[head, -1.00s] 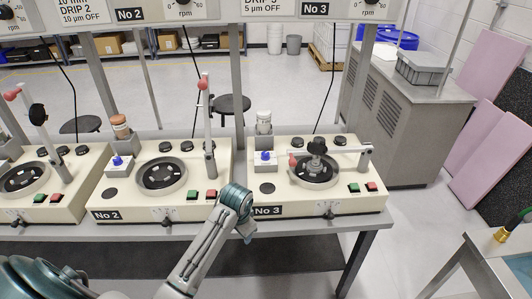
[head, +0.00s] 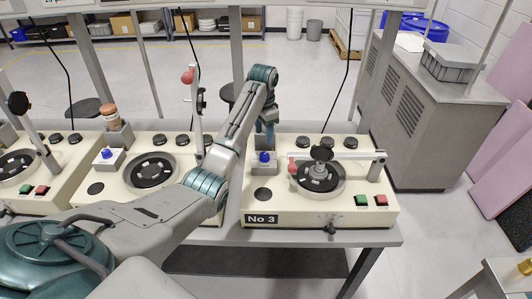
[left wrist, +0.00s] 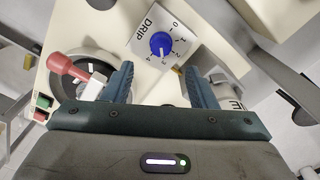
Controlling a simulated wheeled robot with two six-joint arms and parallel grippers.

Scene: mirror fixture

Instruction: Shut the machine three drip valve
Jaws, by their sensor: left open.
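The machine three drip valve is a blue knob (head: 264,156) on a small white block at the left of the machine marked No 3 (head: 320,207). In the left wrist view the blue knob (left wrist: 161,44) sits on a white plate lettered DRIP with a number scale. The knob's exact setting is too small to read surely. My left gripper (head: 269,134) is just above and behind the knob in the head view, pointing down. In the left wrist view my left gripper (left wrist: 159,76) is open and empty; the knob shows beyond and between its fingertips, apart from them. My right gripper is not in view.
A red-ended lever arm (head: 340,155) lies across machine three, its red grip (left wrist: 65,66) left of my fingers. Machine two (head: 125,205) stands to the left with its lever (head: 197,115) upright. A grey frame post (head: 237,60) rises behind.

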